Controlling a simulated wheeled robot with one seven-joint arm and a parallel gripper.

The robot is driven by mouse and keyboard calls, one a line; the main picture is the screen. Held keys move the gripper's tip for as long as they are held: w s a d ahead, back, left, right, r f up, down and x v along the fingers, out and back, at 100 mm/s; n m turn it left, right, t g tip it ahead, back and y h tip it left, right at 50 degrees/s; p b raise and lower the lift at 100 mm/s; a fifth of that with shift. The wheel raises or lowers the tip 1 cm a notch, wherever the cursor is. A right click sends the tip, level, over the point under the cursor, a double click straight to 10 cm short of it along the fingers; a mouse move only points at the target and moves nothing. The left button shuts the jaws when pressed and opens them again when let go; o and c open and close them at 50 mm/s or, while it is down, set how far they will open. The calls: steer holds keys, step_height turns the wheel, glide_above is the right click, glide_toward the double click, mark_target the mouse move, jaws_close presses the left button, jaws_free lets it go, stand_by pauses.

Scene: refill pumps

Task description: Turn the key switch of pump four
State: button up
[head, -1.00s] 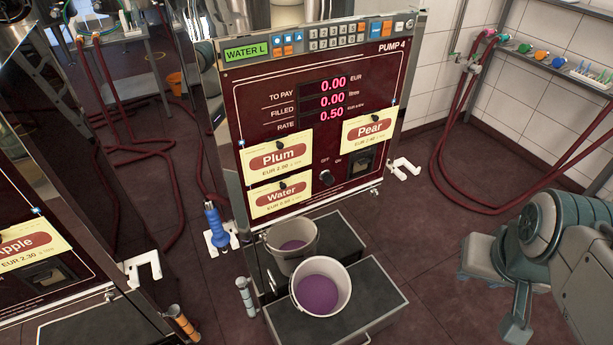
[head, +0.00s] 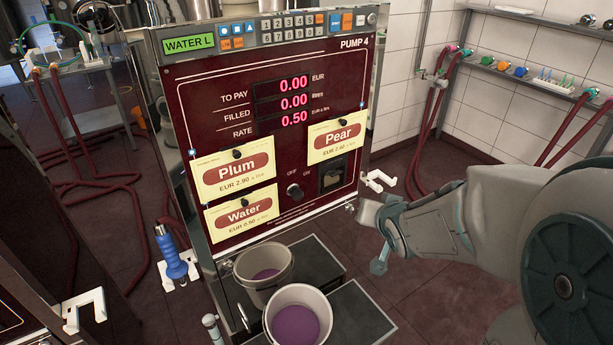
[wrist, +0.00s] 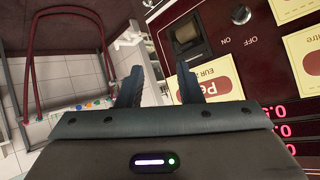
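Pump four (head: 200,110) is a dark red panel in a shiny metal frame, labelled PUMP 4. Its key switch (head: 294,191) is a small dark round knob low on the panel, between OFF and ON marks; I cannot tell which way it points. It also shows at the top of the wrist view (wrist: 240,14). My gripper is at the panel's lower right, apart from the switch. In the wrist view its two fingers (wrist: 160,82) are spread with nothing between them.
Plum (head: 233,176), Water (head: 241,214) and Pear (head: 338,139) cards flank the switch. A dark slot unit (head: 333,176) sits right of it. A white hook (head: 378,181) sticks out at the pump's right edge. A bucket with purple liquid (head: 300,325) stands below.

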steer(key=w+a+f+t+y+b, duration=0.1)
steer(key=w+a+f+y+b, duration=0.2)
steer(key=f, duration=0.3)
steer(key=m+t+y+b, duration=0.3)
steer(key=y+b, duration=0.2)
steer(key=y, duration=0.1)
glide_toward(302, 197)
steer(key=p+x, duration=0.1)
steer(key=x, duration=0.8)
jaws_close()
